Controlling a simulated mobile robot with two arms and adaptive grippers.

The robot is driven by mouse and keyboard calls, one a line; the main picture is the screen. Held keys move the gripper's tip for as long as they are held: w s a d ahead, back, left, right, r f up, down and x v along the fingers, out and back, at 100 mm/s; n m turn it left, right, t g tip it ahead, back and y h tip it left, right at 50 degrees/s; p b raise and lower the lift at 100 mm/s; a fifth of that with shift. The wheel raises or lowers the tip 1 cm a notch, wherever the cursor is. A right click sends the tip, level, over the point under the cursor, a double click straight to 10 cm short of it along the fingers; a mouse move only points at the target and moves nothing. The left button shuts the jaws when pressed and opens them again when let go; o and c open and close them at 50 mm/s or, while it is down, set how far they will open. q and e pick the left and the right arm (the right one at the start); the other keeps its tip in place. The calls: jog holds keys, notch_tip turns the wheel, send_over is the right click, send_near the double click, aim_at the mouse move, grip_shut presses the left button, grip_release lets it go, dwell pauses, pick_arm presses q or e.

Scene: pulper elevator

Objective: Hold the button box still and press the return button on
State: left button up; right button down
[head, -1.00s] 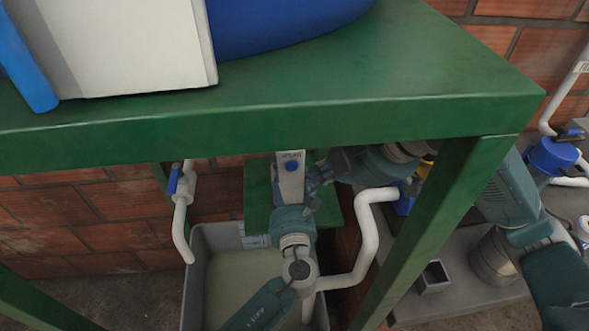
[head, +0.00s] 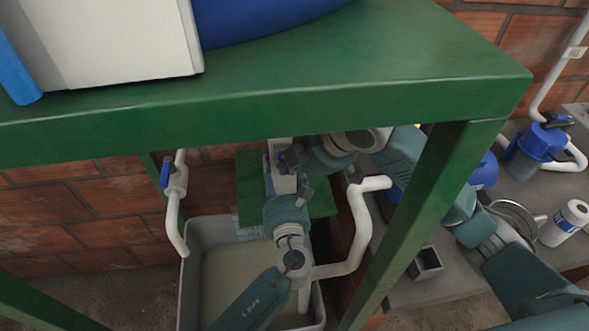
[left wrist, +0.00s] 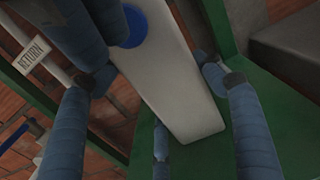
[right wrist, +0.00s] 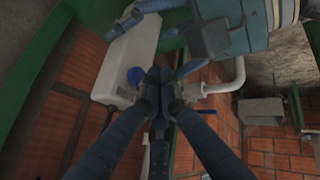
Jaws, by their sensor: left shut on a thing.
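The button box (head: 284,179) is white and hangs under the green table, partly hidden by my grippers. My left gripper (head: 287,187) comes from below and is shut on the box; in the left wrist view its fingers lie on both sides of the box (left wrist: 168,80). The round blue button (right wrist: 134,76) is on the box's face; it also shows in the left wrist view (left wrist: 133,27). My right gripper (right wrist: 162,84) is shut and empty, its tips close beside the button. I cannot tell whether they touch it. A RETURN label (left wrist: 33,54) shows in the left wrist view.
The green table (head: 250,115) covers the space above; its leg (head: 420,220) stands right of my left arm. A white pipe (head: 362,225) bends beside the box. A grey tank (head: 190,285) is below. A blue-handled valve (head: 174,178) is at left.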

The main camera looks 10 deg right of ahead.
jog(key=shift+w, duration=0.7)
jog(key=shift+w+d, duration=0.1)
jog(key=shift+w, duration=0.9)
jog(key=shift+s, duration=0.1)
jog(key=s+d+r, duration=0.3)
jog(key=s+r, duration=0.5)
jog(key=s, duration=0.1)
jog(key=shift+d, duration=0.2)
